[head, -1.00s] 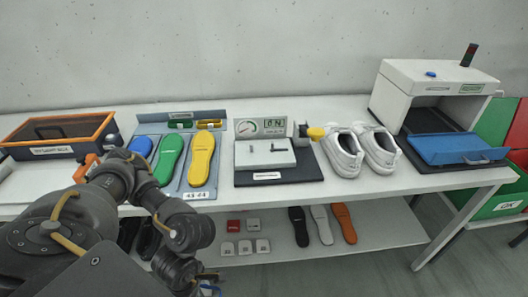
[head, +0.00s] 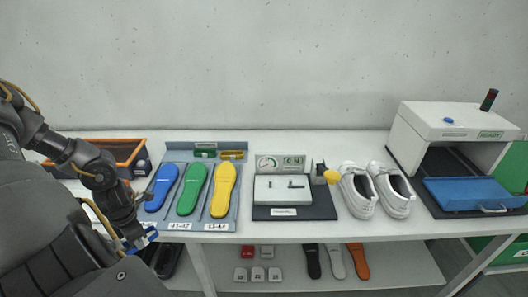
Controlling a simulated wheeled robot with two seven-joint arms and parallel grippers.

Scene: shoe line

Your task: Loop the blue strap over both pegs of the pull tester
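The pull tester (head: 262,199) stands on the table at centre, with a dial and a digital readout on its back panel. Two small pegs show on its pale block, a left peg (head: 270,184) and a darker right peg (head: 297,185). My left gripper (head: 143,231) is at the table's front edge, left of the tester and in front of the insoles. The blue strap (head: 152,235) shows as a small blue loop at its fingertips; the gripper appears shut on it, and the fingers are partly hidden. My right gripper is out of view.
Blue, green and yellow insoles (head: 224,190) lie on a grey board between my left gripper and the tester. A white machine with a blue tray (head: 470,194) is at far right.

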